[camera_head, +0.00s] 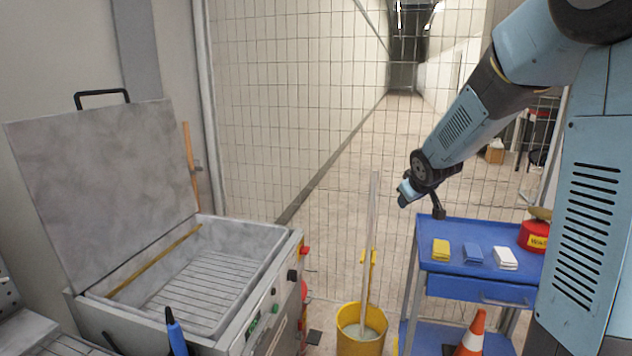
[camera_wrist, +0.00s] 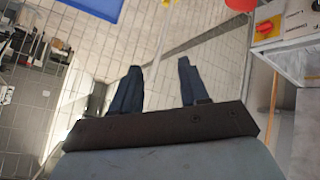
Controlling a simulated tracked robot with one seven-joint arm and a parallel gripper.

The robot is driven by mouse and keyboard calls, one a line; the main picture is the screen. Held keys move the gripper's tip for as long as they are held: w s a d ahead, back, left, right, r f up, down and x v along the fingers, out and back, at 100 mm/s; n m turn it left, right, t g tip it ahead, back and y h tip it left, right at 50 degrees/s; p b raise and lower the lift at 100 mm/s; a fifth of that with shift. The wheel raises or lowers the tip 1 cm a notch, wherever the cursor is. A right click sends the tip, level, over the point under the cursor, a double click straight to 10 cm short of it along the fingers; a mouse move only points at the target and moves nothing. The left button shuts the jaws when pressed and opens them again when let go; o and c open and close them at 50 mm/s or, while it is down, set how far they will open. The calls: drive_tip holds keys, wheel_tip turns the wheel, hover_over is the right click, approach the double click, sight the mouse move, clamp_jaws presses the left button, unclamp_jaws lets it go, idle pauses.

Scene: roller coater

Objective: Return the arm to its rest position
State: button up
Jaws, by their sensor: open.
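My arm reaches down from the upper right in the head view, bent at the elbow. Its wrist hangs in the air in front of the wire mesh fence, above and left of the blue cart. My gripper (camera_wrist: 159,68) shows in the wrist view with two dark fingers spread apart. Nothing is between them; beyond them are floor tiles and mesh. In the head view the gripper is small and partly hidden, so its fingers are hard to make out there.
The blue cart (camera_head: 475,279) holds yellow, blue and white cloths and a red container (camera_head: 533,236). A yellow bucket (camera_head: 360,340) with a pole and an orange cone (camera_head: 473,335) stand low. The open-lidded machine (camera_head: 270,260) is left. The mesh fence (camera_head: 300,100) is behind.

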drive_tip(key=s+a+r+m+g, duration=0.1)
drive_tip(key=s+r+m, duration=0.1)
drive_tip(key=s, duration=1.5)
drive_tip(key=s+a+r+m+g, duration=0.1)
drive_tip(key=s+r, duration=0.4)
drive_tip(key=s, duration=1.3)
drive_tip(key=shift+r+m+g+y, duration=0.3)
drive_tip(key=shift+m+g, duration=0.5)
drive_tip(key=shift+m, duration=0.3)
